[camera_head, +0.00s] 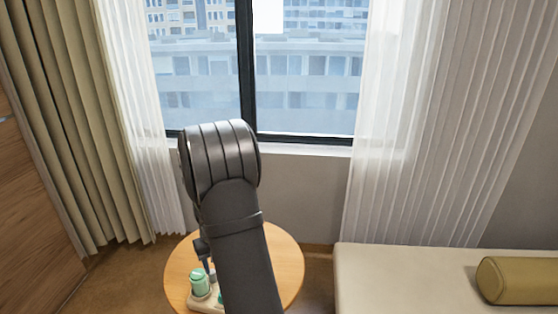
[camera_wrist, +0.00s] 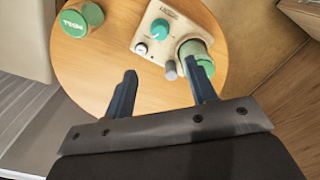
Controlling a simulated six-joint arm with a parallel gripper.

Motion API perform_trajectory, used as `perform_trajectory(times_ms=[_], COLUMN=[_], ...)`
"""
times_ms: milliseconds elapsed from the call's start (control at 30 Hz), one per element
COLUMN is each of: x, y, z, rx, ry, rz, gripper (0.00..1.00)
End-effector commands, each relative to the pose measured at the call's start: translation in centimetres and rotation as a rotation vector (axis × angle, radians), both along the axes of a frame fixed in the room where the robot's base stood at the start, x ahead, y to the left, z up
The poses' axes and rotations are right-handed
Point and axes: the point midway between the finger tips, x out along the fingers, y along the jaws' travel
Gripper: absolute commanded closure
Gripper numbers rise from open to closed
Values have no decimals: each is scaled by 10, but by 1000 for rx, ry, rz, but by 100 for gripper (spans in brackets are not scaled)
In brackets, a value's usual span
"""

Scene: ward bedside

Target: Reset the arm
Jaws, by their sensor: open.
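My gripper (camera_wrist: 160,66) is open, its two dark blue fingers spread with nothing seen between them. It points down over a round wooden table (camera_wrist: 225,20). Beyond the fingertips on the table is a beige device (camera_wrist: 150,25) with a teal knob and a small gauge. A green jar (camera_wrist: 194,50) stands at the device's right side, near the right fingertip; I cannot tell if they touch. In the head view my dark arm rises in front of the table (camera_head: 285,260) and bends back down, hiding most of the gripper.
A green lidded container (camera_wrist: 75,20) stands at the table's left edge in the wrist view. In the head view, a beige couch or bed (camera_head: 400,280) with a yellow bolster (camera_head: 520,280) is at right. A window (camera_head: 305,80) and curtains (camera_head: 75,110) stand behind.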

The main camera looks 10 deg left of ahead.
Motion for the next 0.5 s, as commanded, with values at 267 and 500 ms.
perform_trajectory(times_ms=[267, 500], x=[-1, -1], y=[0, -1], z=[-57, -101], rx=[-2, -2], ry=[4, 5], rz=[0, 0], gripper=[48, 48])
